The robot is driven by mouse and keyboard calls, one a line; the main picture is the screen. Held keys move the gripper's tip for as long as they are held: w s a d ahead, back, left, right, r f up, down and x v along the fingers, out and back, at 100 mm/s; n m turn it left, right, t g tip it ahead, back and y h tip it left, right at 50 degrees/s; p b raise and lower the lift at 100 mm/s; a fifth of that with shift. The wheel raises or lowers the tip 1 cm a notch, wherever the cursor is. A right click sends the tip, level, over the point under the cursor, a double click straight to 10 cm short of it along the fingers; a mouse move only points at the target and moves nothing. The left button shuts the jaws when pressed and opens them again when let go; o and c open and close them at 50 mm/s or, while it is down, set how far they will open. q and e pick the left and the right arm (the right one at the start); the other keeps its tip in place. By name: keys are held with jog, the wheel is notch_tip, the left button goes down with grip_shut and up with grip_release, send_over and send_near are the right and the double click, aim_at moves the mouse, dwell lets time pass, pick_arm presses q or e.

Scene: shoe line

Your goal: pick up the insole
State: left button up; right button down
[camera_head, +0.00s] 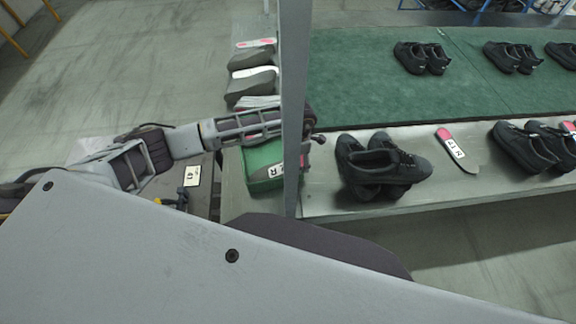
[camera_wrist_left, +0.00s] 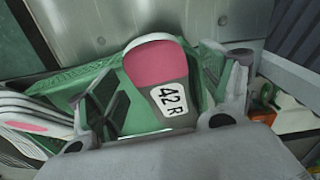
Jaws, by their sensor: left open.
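An insole (camera_wrist_left: 155,65) with a pink and white end and a white label reading 42 R lies in a green bin (camera_wrist_left: 62,82) in the left wrist view. In the head view the green bin (camera_head: 260,185) stands at the near end of the bench, and the insole's label (camera_head: 277,172) shows partly behind a grey post. My left gripper (camera_wrist_left: 168,92) is open, with one finger on each side of the insole, its jaws apart from each other. Whether either finger touches the insole I cannot tell. My right gripper is not in view.
A grey post (camera_head: 294,100) stands in front of the bin. Black shoes (camera_head: 382,165) and another insole (camera_head: 457,150) lie on the metal bench to the right. Stacked insoles (camera_head: 252,80) lie behind the bin. A green mat (camera_head: 360,95) lies beyond, with more shoes.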

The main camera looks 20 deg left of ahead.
pick_arm(q)
jog(key=c, duration=1)
jog(key=shift+r, duration=0.2)
jog(key=shift+c, duration=0.2)
notch_tip(320, 180, up, 8)
jog(key=shift+f+b, duration=0.1)
jog(key=shift+b, duration=0.8)
jog(key=shift+r, duration=0.95)
